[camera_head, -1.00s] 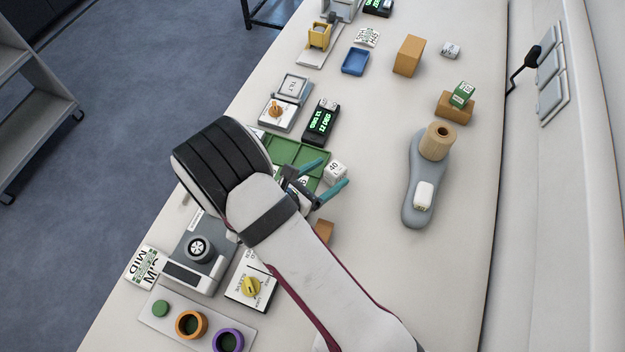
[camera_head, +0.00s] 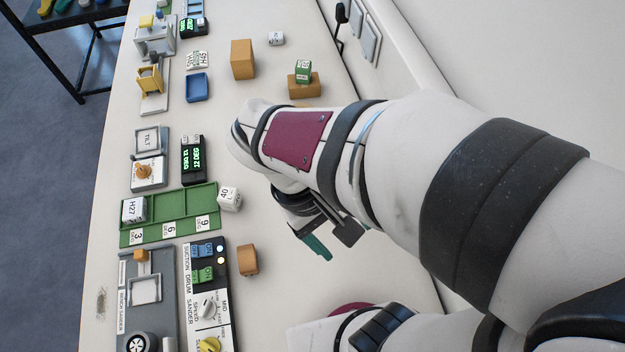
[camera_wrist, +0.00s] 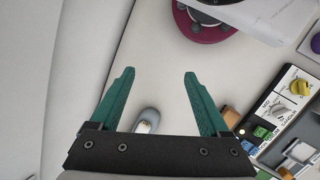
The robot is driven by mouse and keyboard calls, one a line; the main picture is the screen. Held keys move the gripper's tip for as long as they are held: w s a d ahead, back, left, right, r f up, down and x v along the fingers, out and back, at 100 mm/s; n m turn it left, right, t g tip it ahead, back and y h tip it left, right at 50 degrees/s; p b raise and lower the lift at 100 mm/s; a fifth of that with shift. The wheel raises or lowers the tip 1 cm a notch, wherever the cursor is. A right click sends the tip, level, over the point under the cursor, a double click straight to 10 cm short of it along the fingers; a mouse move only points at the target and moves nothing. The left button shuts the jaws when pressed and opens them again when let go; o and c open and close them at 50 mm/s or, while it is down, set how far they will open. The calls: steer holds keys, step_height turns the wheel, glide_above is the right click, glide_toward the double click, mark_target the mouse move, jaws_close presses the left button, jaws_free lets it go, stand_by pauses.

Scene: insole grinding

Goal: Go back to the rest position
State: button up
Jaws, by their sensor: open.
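My gripper (camera_wrist: 160,75) is open in the wrist view, its two teal fingers apart with only bare table between the tips. In the head view my gripper (camera_head: 328,243) hangs under my arm at the middle of the table, to the right of the green tray, with one teal finger showing. A grey rounded piece (camera_wrist: 147,121) with a pale top shows just behind the fingers in the wrist view, partly cut off by the gripper body. It is hidden behind my arm in the head view.
The green slotted tray (camera_head: 184,212) holds an H27 block (camera_head: 134,209); a white cube (camera_head: 229,198) stands beside it. The bench sander (camera_head: 150,312) and a control panel (camera_head: 207,290) are at lower left. An orange block (camera_head: 248,260) stands nearby. Orange blocks (camera_head: 243,59) stand behind.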

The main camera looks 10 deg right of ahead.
steer(key=s+a+r+m+y, duration=0.1)
steer(key=m+y, duration=0.1)
steer(key=m, duration=0.1)
steer(key=s+m+t+y, duration=0.1)
steer(key=m+y, duration=0.1)
steer(key=m, duration=0.1)
steer(key=s+a+r+m+t+y, duration=0.1)
steer(key=m+y, duration=0.1)
steer(key=m, duration=0.1)
steer(key=shift+s+a+r, duration=0.3)
steer(key=shift+a+r, duration=0.05)
stand_by(0.3)
